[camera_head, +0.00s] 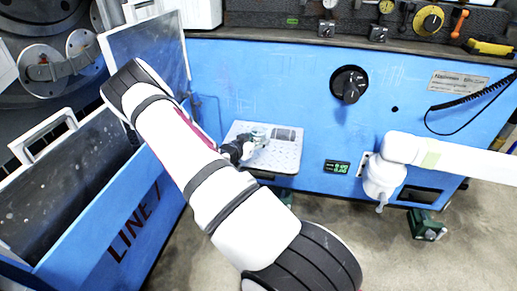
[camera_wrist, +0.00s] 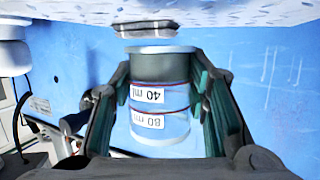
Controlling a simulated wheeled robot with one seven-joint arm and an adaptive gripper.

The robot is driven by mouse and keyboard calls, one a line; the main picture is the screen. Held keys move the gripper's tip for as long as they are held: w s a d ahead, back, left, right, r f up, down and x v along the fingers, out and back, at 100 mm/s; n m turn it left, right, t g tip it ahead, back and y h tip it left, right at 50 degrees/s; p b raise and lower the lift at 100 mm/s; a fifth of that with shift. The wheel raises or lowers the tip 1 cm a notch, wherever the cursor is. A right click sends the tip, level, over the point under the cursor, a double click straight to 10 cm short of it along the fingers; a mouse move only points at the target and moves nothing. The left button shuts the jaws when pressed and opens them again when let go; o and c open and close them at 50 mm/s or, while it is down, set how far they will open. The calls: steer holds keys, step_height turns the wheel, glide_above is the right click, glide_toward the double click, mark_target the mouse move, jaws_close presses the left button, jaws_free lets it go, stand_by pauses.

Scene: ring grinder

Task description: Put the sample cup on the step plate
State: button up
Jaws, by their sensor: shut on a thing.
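The sample cup (camera_wrist: 160,122) is clear, with a dark grey part at one end and white "40 ml" and "80 ml" labels. My gripper (camera_wrist: 176,100) is shut on its sides, one finger on each side. In the head view, the cup (camera_head: 259,138) is small and partly hidden by my gripper (camera_head: 245,148), over the left part of the step plate (camera_head: 290,160). The pale, speckled step plate (camera_wrist: 230,12) crosses the top of the wrist view. The cup's dark end faces the plate and appears slightly apart from it.
A metallic disc (camera_wrist: 145,27) shows between plate and cup. The blue machine panel (camera_head: 270,85) stands behind, with a black knob (camera_head: 349,85). A blue bin (camera_head: 110,225) is left; a white jointed arm (camera_head: 430,155) is right.

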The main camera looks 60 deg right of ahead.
steer(key=shift+d+f+b, duration=0.1)
steer(key=shift+f+b, duration=0.45)
steer(key=shift+f, duration=1.15)
steer(key=shift+s+f, duration=0.1)
steer(key=shift+f, duration=0.1)
steer(key=o, duration=1.3)
steer(key=shift+c, duration=0.2)
